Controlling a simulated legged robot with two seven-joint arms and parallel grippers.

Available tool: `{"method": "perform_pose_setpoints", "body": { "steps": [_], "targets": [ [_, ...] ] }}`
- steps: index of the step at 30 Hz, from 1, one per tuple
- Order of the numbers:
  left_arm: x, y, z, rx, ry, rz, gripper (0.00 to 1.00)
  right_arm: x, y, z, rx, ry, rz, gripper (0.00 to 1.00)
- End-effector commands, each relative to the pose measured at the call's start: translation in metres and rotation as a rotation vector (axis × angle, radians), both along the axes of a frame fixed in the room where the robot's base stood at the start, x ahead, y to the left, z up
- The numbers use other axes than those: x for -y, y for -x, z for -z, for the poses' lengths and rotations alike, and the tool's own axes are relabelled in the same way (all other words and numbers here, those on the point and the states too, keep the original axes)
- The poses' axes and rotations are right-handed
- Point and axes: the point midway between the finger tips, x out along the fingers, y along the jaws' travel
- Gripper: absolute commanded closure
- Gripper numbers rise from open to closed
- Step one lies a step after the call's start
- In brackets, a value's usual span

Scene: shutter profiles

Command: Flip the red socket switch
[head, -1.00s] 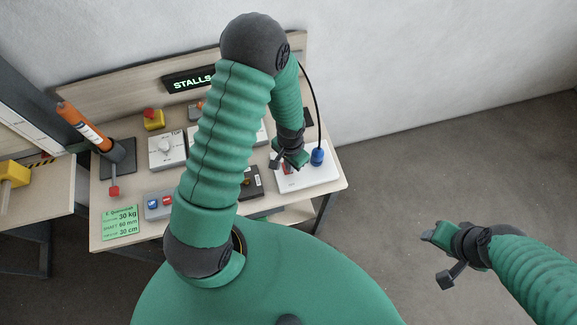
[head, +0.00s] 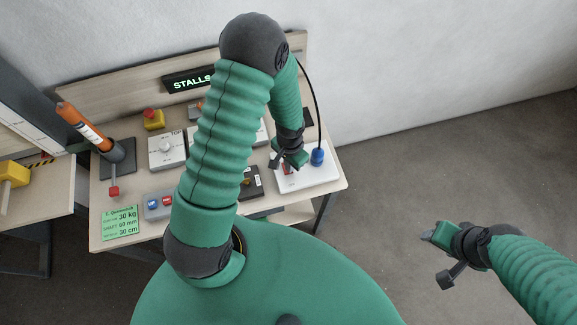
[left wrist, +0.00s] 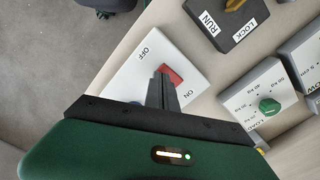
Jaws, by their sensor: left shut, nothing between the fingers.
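The red socket switch (left wrist: 174,76) sits on a white plate (left wrist: 190,66) marked OFF and ON in the left wrist view. In the head view the plate (head: 322,178) lies at the right end of the bench, and a little red shows beside the gripper. My left gripper (head: 282,166) is shut and empty, over the plate at the switch. In the left wrist view its fingertips (left wrist: 163,74) overlap the left side of the red switch and hide part of it. I cannot tell whether they touch. My right gripper (head: 430,236) hangs over the floor, away from the bench.
A blue plug (head: 317,156) with a black cable stands on the plate's far side. A black RUN/LOCK box (left wrist: 228,22) and a grey dial box (left wrist: 262,92) are close by. A grey button box (head: 159,204) and yellow emergency-stop box (head: 153,120) stand further left.

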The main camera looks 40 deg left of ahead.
Motion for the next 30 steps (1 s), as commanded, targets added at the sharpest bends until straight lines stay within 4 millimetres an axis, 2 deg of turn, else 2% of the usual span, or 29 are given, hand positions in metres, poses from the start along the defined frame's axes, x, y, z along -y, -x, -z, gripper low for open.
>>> {"method": "perform_pose_setpoints", "body": {
  "steps": [30],
  "targets": [
    [0.0,0.0,0.016,0.0,0.0,-0.001,1.0,0.0,0.0,0.013,0.0,0.0,0.0,0.48]
  ]
}}
